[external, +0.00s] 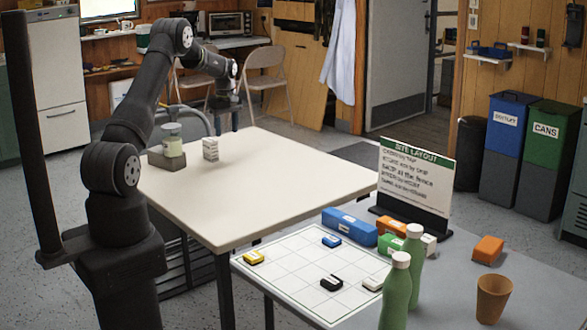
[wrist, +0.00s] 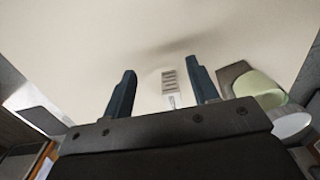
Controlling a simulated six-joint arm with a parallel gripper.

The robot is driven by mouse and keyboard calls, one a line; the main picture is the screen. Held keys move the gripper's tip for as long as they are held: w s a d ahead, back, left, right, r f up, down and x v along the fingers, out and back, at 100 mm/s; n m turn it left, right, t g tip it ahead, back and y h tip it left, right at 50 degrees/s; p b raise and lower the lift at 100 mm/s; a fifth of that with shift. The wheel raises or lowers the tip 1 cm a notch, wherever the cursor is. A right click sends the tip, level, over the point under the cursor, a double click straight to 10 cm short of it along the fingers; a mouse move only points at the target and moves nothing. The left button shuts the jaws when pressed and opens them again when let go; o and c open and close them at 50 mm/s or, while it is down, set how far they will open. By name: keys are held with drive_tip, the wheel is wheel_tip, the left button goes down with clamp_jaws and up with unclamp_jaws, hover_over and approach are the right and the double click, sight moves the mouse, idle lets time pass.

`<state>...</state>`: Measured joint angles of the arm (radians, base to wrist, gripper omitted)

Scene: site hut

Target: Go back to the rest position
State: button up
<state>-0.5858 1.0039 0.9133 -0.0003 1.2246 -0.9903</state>
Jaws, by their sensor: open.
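My gripper (wrist: 163,85) is open, its two dark blue fingers apart with nothing held between them. In the external view my gripper (external: 228,101) is up above the far side of the cream table (external: 285,185), clear of the things on it.
A grey table at the front right holds a white grid board (external: 300,270) with small coloured blocks, two green bottles (external: 397,290), a brown cup (external: 493,298) and a sign (external: 415,180). Folding chairs (external: 265,72) stand behind. The cream table's near part is clear.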

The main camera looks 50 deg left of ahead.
drive_tip(key=s+d+f, duration=0.1)
drive_tip(key=s+d, duration=0.2)
drive_tip(key=s, duration=0.7)
drive_tip(key=s+d+f, duration=0.1)
drive_tip(key=s+d, duration=0.2)
drive_tip(key=s, duration=0.8)
drive_tip(key=shift+f, duration=0.15)
drive_tip(key=shift+s, duration=0.1)
drive_tip(key=w+a+r, duration=0.2)
drive_tip(key=w+a, duration=0.1)
drive_tip(key=w, duration=1)
drive_tip(key=shift+w+a+r, duration=0.15)
drive_tip(key=shift+w+r, duration=0.05)
drive_tip(key=shift+w, duration=0.15)
drive_tip(key=shift+s, duration=0.15)
